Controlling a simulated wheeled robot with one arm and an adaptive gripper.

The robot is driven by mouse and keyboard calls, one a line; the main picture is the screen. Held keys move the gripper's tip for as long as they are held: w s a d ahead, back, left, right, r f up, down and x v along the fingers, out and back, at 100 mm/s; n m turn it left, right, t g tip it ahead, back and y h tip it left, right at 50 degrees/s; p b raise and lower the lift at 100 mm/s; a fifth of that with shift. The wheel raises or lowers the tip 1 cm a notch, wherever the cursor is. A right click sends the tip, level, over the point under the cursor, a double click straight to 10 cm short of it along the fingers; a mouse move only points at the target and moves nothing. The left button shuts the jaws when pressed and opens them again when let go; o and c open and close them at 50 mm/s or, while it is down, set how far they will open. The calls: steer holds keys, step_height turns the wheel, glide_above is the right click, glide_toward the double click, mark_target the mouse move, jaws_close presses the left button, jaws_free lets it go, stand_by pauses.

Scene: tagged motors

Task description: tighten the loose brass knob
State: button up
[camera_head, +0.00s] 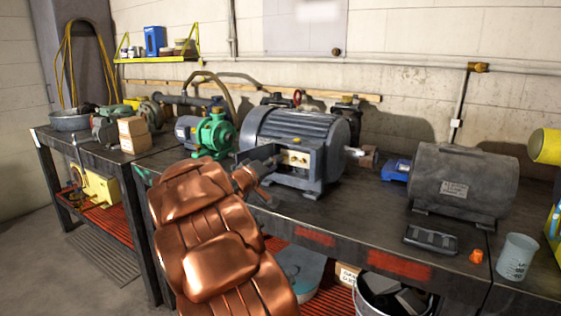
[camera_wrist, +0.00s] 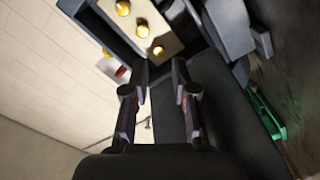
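Three brass knobs stand in a row on the pale panel (camera_wrist: 140,14) of an open terminal box in the wrist view: one at the top (camera_wrist: 122,8), one in the middle (camera_wrist: 143,30) and one at the lower end (camera_wrist: 158,51). The box is on the blue-grey motor (camera_head: 300,132), where the panel (camera_head: 296,158) shows small brass spots in the head view. My gripper (camera_wrist: 160,70) is open and empty, its fingertips apart just short of the lower-end knob. In the head view my gripper (camera_head: 266,180) is at the left of the box. I cannot tell which knob is loose.
The motor stands on a dark workbench (camera_head: 340,225). A green pump (camera_head: 212,134) is close at left. A dark grey motor (camera_head: 463,185), a black tray (camera_head: 431,239), an orange piece (camera_head: 476,256) and a cup (camera_head: 517,257) are at right. Bare bench lies before the motor.

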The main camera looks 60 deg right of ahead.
mark_target(283, 157)
steer(key=shift+w+d, duration=0.1)
steer(key=shift+d, duration=2.05)
steer(key=shift+r, duration=0.1)
steer(key=shift+c, duration=0.4)
jaws_close()
